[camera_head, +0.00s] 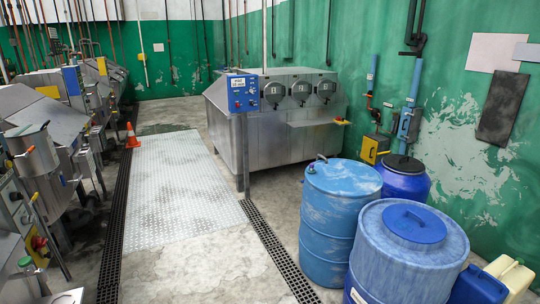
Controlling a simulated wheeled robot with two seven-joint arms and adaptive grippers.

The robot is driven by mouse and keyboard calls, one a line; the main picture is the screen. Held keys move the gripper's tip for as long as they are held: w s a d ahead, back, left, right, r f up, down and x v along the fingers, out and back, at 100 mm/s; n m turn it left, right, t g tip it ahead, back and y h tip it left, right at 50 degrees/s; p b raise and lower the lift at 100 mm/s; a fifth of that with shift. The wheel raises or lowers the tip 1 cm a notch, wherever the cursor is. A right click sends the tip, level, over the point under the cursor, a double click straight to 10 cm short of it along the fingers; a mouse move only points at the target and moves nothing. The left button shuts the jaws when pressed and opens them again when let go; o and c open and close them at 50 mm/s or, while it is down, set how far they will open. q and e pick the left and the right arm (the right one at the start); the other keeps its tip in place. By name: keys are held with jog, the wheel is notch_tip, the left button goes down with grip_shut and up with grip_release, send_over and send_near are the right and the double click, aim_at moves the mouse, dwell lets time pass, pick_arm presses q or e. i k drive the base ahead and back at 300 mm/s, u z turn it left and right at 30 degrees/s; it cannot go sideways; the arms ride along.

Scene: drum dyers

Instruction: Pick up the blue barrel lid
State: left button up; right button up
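A blue barrel lid (414,222) with a raised grip lies on top of the large, pale-worn blue barrel (392,267) at the bottom right. The lid is round and darker blue than the barrel top around it. Neither of my grippers shows in the head view, so I cannot see whether they are open or shut.
A scuffed blue drum (325,235) and a darker blue barrel with a black lid (405,185) stand behind. Blue (478,287) and cream (515,272) canisters stand at right. A steel machine (285,105) is further back. The floor plate (180,190) is clear; an orange cone (132,136) stands left.

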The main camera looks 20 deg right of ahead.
aim_at(414, 224)
jog(key=z, duration=0.6)
jog(key=i, duration=2.05)
jog(key=z, duration=0.75)
